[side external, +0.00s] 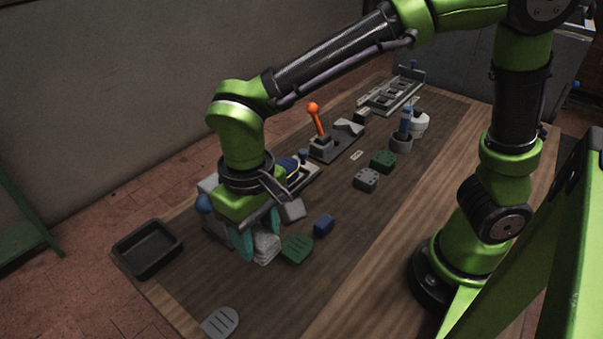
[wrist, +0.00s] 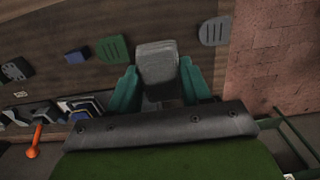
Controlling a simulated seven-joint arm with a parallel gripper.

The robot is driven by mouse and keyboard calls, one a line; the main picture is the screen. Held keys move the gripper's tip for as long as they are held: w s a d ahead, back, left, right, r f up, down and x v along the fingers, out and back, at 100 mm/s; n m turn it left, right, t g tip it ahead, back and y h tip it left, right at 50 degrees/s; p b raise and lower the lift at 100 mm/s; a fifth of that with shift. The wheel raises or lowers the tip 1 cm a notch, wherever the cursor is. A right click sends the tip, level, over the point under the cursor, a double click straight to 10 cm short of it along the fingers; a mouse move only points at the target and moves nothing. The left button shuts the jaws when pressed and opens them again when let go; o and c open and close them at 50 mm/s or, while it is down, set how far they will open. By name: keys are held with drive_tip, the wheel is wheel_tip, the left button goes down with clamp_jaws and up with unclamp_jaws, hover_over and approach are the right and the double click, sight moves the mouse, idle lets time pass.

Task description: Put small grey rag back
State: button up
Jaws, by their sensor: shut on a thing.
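My gripper (side external: 257,240) is low over the near left part of the table, its teal fingers pointing down. It is shut on the small grey rag (side external: 267,248), a pale grey, soft-edged block. In the wrist view the rag (wrist: 157,62) sits between the two teal fingers of my gripper (wrist: 159,88) and sticks out beyond their tips. I cannot tell whether the rag's underside touches the table. The surface right under my gripper is hidden by the hand and the rag.
A black open tray (side external: 147,248) is at the left table edge. A green slotted pad (side external: 297,248) and a blue block (side external: 324,224) lie just right of the rag. A grey slotted pad (side external: 220,322) lies at the front. An orange-knobbed lever (side external: 314,115) stands behind.

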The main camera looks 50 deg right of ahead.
wheel_tip(320, 180, down, 14)
drive_tip(key=shift+r, duration=0.1)
idle(0.4)
drive_tip(key=o, duration=1)
drive_tip(key=shift+f, duration=0.2)
wheel_tip(320, 180, up, 12)
drive_tip(key=shift+w+f, duration=0.1)
drive_tip(key=shift+w, duration=0.05)
drive_tip(key=shift+s+d+r+m+t+y, duration=0.5)
drive_tip(key=shift+d+r+t, duration=1.1)
drive_tip(key=shift+d, duration=1.8)
drive_tip(key=shift+s+d+r+m+t+y, duration=0.15)
drive_tip(key=shift+s+d+r+m+t, duration=0.65)
drive_tip(key=shift+d+r, duration=2)
drive_tip(key=shift+s+d+r+m+t+y, duration=0.5)
drive_tip(key=shift+d+r+t, duration=0.85)
drive_tip(key=shift+d, duration=2.6)
